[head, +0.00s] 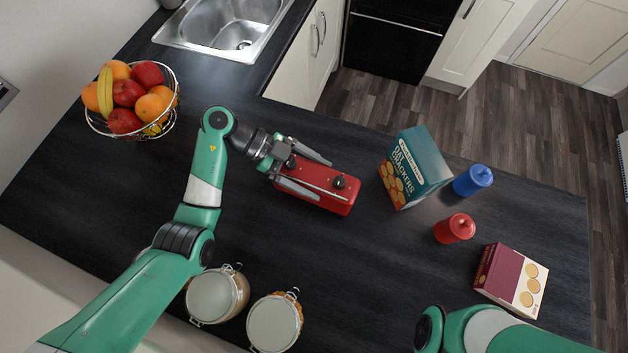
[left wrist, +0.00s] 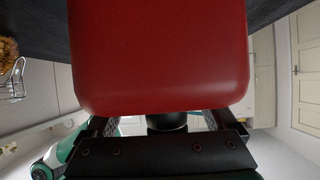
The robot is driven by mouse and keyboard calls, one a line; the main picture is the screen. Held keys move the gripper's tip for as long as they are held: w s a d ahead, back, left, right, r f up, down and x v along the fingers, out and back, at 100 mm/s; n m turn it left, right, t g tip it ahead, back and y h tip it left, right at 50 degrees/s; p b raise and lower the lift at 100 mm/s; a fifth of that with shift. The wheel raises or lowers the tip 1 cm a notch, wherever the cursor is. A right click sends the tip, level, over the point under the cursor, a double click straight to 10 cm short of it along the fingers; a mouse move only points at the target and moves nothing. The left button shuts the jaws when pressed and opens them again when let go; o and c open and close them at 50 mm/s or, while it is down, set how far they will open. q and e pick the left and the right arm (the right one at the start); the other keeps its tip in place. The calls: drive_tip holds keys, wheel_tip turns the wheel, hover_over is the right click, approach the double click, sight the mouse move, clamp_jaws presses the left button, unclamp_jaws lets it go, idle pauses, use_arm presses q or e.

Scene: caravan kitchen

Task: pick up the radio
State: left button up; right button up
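The red radio (head: 325,201) stands on the dark counter near the middle of the head view, with black knobs and a thin silver rod on top. My left gripper (head: 324,181) reaches over it from the left. Its two grey fingers are spread, one along the far long edge of the radio and one along the near edge. In the left wrist view the red radio body (left wrist: 160,55) fills the upper middle and hides the fingertips; contact cannot be seen. A black part shows between the fingers. My right gripper is outside the views; only part of my right arm shows.
A cracker box (head: 419,165) stands right of the radio, with blue (head: 473,181) and red (head: 455,229) lidded containers beyond. A maroon-and-cream box (head: 510,280) lies farther right. Lidded jars (head: 213,297) stand at the front, a wire fruit basket (head: 130,130) at left, near the sink (head: 220,27).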

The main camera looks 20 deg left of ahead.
use_arm(q)
drive_tip(key=shift+r, duration=0.1)
clamp_jaws()
